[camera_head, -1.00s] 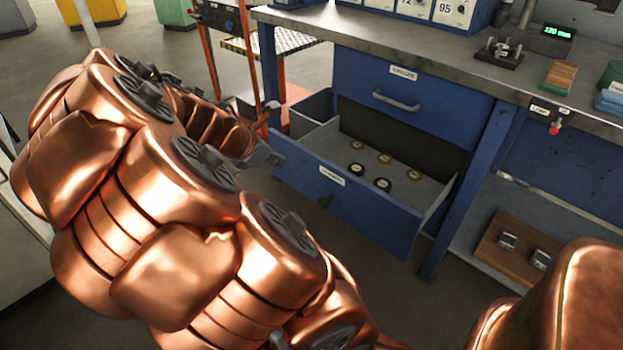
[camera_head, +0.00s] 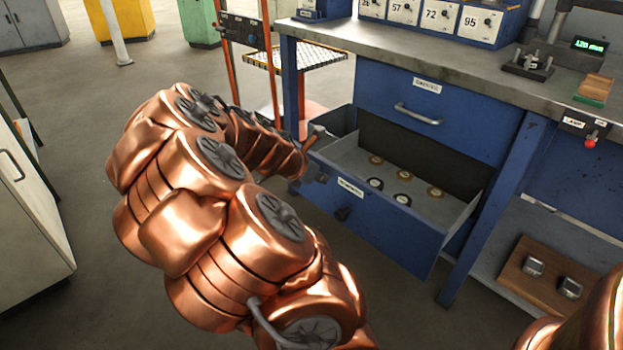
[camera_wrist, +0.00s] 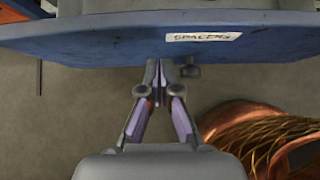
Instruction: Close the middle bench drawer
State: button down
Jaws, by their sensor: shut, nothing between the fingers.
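The open bench drawer (camera_head: 385,232) sticks out below a shut upper drawer. In the head view my arm mostly hides my gripper near the front's left end.
The upper drawer (camera_head: 425,105) has a bar handle. The worktop (camera_head: 400,62) carries a numbered box (camera_head: 440,20) and a small fixture (camera_head: 528,64). A blue bench leg (camera_head: 490,205) stands right of the open drawer. An orange-framed cart (camera_head: 268,60) stands behind at left.

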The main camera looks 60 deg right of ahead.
aim_at(336, 175)
jog(key=shift+s+d+b, duration=0.15)
jog(key=shift+d, duration=0.45)
jog(key=shift+s+d+b, duration=0.15)
jog(key=shift+d, duration=0.4)
jog(key=shift+d+r, duration=0.1)
jog(key=shift+d, duration=0.25)
jog(key=shift+s, duration=0.1)
